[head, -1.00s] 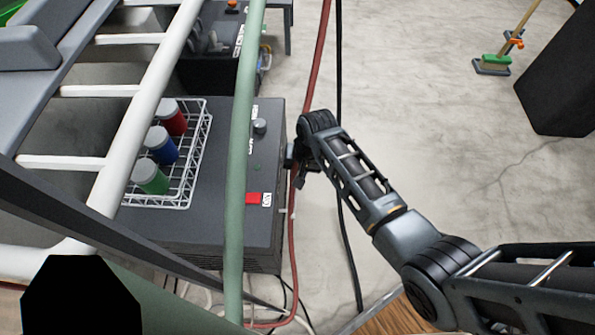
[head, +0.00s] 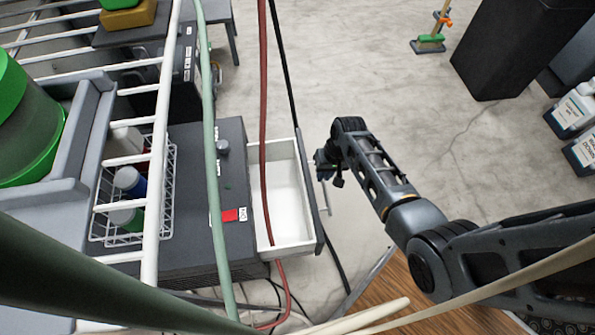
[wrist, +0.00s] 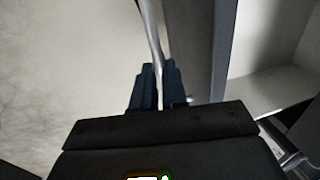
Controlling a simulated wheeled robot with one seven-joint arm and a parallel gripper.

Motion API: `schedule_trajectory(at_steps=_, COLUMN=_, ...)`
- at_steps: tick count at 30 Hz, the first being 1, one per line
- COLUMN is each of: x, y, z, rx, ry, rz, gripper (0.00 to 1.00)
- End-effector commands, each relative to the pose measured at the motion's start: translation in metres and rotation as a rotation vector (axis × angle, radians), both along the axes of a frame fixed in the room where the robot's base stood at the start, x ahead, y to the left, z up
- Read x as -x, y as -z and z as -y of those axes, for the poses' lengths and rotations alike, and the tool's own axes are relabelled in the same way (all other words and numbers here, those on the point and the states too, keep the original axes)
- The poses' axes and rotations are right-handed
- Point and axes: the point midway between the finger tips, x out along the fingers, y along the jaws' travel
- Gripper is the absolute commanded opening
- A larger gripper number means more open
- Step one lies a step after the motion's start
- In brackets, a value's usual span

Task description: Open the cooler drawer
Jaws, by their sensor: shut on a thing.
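The cooler (head: 205,245) is a dark grey box left of centre in the head view. Its drawer (head: 288,235) stands pulled out to the right, with a white, empty-looking inside and a dark front. My gripper (head: 325,166) is at the drawer's front, on its outer side. In the wrist view my gripper (wrist: 158,78) has its two dark fingers closed around the thin bar handle (wrist: 150,30). The drawer front (wrist: 197,55) and its pale inside (wrist: 270,95) show to the right of the fingers.
A wire basket (head: 168,215) with several bottles stands on the cooler. A red hose (head: 264,90) hangs across the open drawer and a green hose (head: 208,110) across the cooler. A black bin (head: 505,50) stands at the upper right.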

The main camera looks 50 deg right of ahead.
Motion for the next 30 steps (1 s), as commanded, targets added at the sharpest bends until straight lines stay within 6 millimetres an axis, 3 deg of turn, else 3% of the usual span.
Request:
schedule_trajectory(at_steps=3, x=0.016, y=-0.002, z=0.022, rx=-0.001, ry=0.006, rz=-0.002, gripper=0.0)
schedule_trajectory(at_steps=9, x=0.033, y=-0.001, z=0.044, rx=-0.001, ry=0.002, rz=-0.001, gripper=0.0)
schedule_trajectory(at_steps=24, x=0.038, y=0.0, z=0.053, rx=-0.001, ry=0.0, rz=-0.001, gripper=0.0)
schedule_trajectory(at_steps=25, x=0.038, y=0.0, z=0.053, rx=-0.001, ry=0.0, rz=-0.001, gripper=0.13)
schedule_trajectory(at_steps=30, x=0.038, y=0.0, z=0.053, rx=0.0, ry=-0.001, rz=-0.001, gripper=0.3)
